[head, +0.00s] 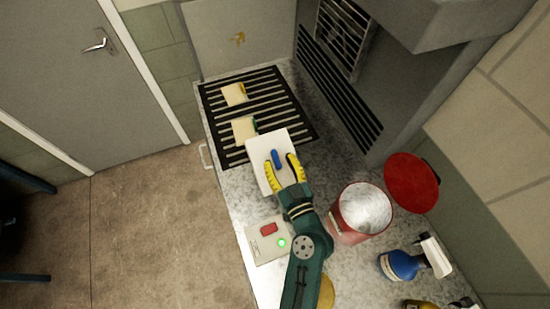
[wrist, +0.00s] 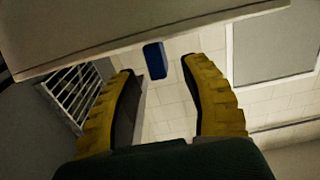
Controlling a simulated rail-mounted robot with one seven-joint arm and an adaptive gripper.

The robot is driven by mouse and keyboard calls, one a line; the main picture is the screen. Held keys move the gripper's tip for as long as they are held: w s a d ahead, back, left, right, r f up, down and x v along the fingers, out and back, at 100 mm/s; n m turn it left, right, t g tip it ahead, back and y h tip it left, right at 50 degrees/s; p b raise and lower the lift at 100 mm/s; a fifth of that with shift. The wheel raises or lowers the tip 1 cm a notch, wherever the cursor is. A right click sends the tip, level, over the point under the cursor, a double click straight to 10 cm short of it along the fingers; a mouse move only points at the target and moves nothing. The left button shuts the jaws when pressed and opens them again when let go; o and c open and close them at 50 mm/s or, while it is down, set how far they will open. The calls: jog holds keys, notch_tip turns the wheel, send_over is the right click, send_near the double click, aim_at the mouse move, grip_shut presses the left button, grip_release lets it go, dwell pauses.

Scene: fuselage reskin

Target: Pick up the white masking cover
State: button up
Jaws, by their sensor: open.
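The white masking cover (head: 262,182) is a pale flat panel with a blue handle (head: 276,157), in the middle of the head view at the near end of a black slotted grate. In the wrist view the cover (wrist: 110,38) spans the top, with the blue handle (wrist: 155,60) sticking out below it. My gripper (head: 281,161) is open, its yellow fingers on either side of the handle. In the wrist view my gripper (wrist: 157,66) has its tips level with the handle, with gaps on both sides. Part of the cover's near edge is hidden by my gripper.
Two cream blocks, one with yellow (head: 234,94) and one with green (head: 244,130), lie on the grate (head: 285,105). A box with a red button (head: 263,246) is left of my arm. A red can (head: 360,212), red lid (head: 411,183) and blue spray bottle (head: 400,265) stand right.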

aim_at(276, 157)
jog(key=x, duration=0.3)
jog(key=shift+a+r, duration=0.1)
jog(key=shift+r, duration=0.05)
grip_shut()
